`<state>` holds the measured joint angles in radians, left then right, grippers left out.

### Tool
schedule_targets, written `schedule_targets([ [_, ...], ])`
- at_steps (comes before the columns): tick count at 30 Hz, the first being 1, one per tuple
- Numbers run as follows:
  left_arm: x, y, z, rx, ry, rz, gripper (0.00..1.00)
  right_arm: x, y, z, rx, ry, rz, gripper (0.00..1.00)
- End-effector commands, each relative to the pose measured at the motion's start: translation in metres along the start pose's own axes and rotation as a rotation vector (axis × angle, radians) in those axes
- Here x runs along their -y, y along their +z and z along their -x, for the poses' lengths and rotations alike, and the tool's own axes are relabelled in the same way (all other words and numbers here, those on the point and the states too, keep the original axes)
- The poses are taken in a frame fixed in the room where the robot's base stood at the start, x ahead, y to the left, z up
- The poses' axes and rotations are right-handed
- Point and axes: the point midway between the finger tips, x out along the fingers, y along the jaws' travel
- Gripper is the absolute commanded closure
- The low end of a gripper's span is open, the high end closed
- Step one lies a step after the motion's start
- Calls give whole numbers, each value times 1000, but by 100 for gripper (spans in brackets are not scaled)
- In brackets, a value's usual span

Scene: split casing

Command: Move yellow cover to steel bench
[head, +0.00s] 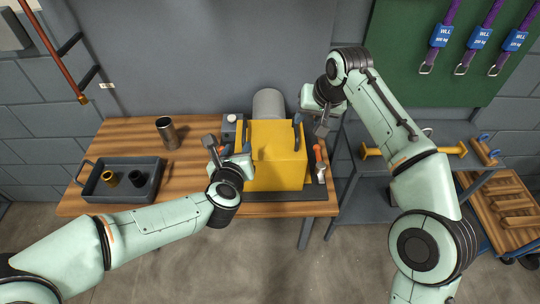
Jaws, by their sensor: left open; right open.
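The yellow cover (275,155) is a boxy casing on the wooden bench, with a dark upright handle-like part at its right side. My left gripper (222,150) is open beside the cover's left side; I cannot tell whether it touches it. My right gripper (320,122) is open, above and right of the cover's back right corner, and looks apart from it. The steel bench (372,191) stands to the right of the wooden bench, partly hidden behind my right arm.
The wooden bench (120,133) carries a metal cup (167,133) and a dark tray (95,192) holding small cups at left. A grey cylinder (269,103) stands behind the cover. An orange-handled tool (318,158) lies at its right. A yellow bar (440,150) lies on the steel bench.

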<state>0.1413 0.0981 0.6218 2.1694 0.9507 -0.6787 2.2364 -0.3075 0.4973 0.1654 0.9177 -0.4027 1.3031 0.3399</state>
Motion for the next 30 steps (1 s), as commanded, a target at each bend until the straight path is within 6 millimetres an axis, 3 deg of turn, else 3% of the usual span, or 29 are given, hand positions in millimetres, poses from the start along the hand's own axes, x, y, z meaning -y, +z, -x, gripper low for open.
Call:
schedule_targets([
  [15, 0, -1, -96, -1, 1, 1, 57, 0, 1, -96, 3, 0, 0, 58],
  [21, 0, 0, -114, 0, 1, 0, 57, 0, 0, -114, 1, 0, 0, 58],
  [30, 0, 0, -117, 0, 1, -1, 57, 0, 0, -117, 0, -1, 0, 58],
])
